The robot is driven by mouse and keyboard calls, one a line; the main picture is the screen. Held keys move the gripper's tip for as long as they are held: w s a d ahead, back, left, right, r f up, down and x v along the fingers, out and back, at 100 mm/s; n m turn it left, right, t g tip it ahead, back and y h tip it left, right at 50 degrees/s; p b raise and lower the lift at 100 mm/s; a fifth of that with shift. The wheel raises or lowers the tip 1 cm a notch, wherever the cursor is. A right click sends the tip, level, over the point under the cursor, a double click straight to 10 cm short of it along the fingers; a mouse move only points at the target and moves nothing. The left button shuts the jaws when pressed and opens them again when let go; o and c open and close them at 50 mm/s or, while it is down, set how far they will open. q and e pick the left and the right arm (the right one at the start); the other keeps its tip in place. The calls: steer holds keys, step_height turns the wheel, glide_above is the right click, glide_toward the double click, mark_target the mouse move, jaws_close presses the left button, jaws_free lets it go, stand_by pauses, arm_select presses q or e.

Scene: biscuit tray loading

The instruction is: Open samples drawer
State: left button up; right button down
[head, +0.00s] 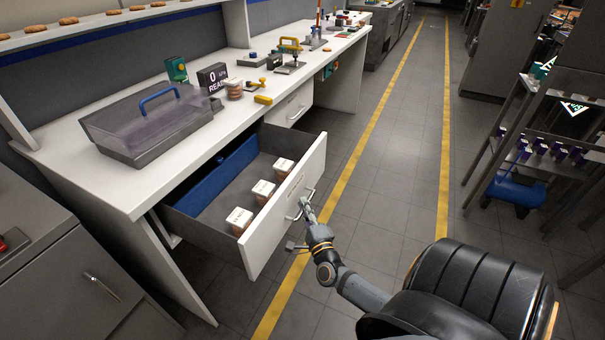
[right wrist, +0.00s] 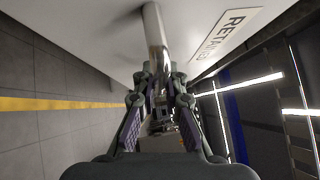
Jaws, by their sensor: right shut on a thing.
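The samples drawer (head: 285,211) stands pulled out from under the white bench, its white front facing right. Inside it are three biscuit stacks with white tops (head: 239,219) and a blue panel or bin along the back left. My right gripper (head: 304,205) is at the drawer front, shut on its metal bar handle (head: 309,194). In the right wrist view the handle (right wrist: 156,45) runs between the two fingers (right wrist: 160,105), beside a label (right wrist: 223,35) that begins "RETAINE"; the rest is hard to read. My left gripper is not in view.
A second, closed drawer (head: 292,104) is farther along the bench (head: 58,172). A clear-lidded case (head: 140,150) with a blue handle, a counter display and small tools stand on top. The floor (head: 395,120) right of the drawer is clear; shelving (head: 500,130) stands at the far right.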

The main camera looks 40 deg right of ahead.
steer(key=c, duration=1.4)
jaws_free()
steer(key=shift+s+a, duration=0.1)
steer(key=shift+s, duration=0.05)
steer(key=v, duration=1.1)
steer(key=shift+s, duration=0.35)
steer(key=shift+a+f, duration=0.1)
steer(key=shift+a, duration=0.05)
